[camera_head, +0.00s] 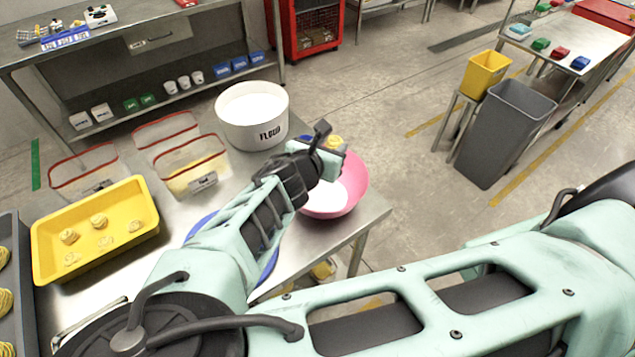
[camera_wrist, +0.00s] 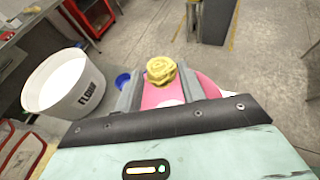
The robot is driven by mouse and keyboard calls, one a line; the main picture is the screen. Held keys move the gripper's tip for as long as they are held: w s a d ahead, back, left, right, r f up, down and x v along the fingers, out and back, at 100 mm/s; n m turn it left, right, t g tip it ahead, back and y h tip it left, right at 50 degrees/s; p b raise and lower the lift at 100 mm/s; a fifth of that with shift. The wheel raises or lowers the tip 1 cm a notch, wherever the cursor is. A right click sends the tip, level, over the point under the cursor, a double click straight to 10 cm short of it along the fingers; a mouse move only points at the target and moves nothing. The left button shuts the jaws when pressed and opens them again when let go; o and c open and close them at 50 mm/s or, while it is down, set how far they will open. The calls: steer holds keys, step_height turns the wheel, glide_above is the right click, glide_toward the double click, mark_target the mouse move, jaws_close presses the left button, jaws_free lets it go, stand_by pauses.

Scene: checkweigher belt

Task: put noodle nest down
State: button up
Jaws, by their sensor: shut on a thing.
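The noodle nest (camera_wrist: 161,70) is a pale yellow coil between the two fingers of my gripper (camera_wrist: 160,88) in the wrist view. In the head view a small part of the nest (camera_head: 334,141) shows at the far end of my gripper (camera_head: 330,152). My gripper is shut on it and holds it above the pink bowl (camera_head: 345,195), which has white contents. The bowl also shows behind the fingers in the wrist view (camera_wrist: 208,86). My wrist hides part of the bowl.
A white flour tub (camera_head: 252,135) stands beside the bowl. Clear red-rimmed bins (camera_head: 190,165) and a yellow tray (camera_head: 95,257) with several nests are to the left. A blue round item (camera_head: 205,222) is partly hidden under my arm. The table's right edge is close to the bowl.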

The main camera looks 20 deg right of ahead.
step_height(320, 180, down, 10)
steer(key=b, duration=0.8)
steer(key=shift+r+b, duration=0.2)
steer(key=shift+b, duration=0.1)
steer(key=shift+r, duration=0.1)
steer(key=shift+f, duration=0.65)
steer(key=o, duration=0.9)
steer(key=shift+o, duration=0.2)
